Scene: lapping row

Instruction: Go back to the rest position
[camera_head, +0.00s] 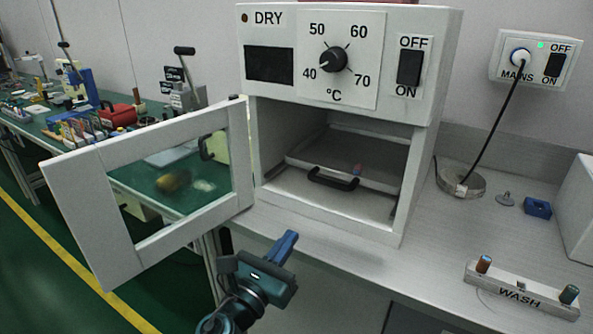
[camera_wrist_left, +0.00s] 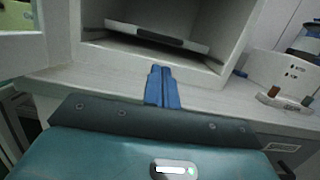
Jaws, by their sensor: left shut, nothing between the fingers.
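My left gripper (camera_head: 287,243) is in front of the drying oven, just below and before its opening, with its blue fingers shut and empty. In the left wrist view the two shut fingers (camera_wrist_left: 162,88) point toward the bench edge and the oven. The white drying oven (camera_head: 350,110) stands on the bench with its windowed door (camera_head: 150,254) swung open to the left. My right gripper is not in view.
The open door juts out left of my left gripper. On the bench to the right are a WASH block (camera_head: 520,296), a blue block (camera_head: 537,207), a round grey base (camera_head: 460,181) and a mains socket (camera_head: 535,60) on the wall. A cluttered green bench (camera_head: 100,140) stands at left.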

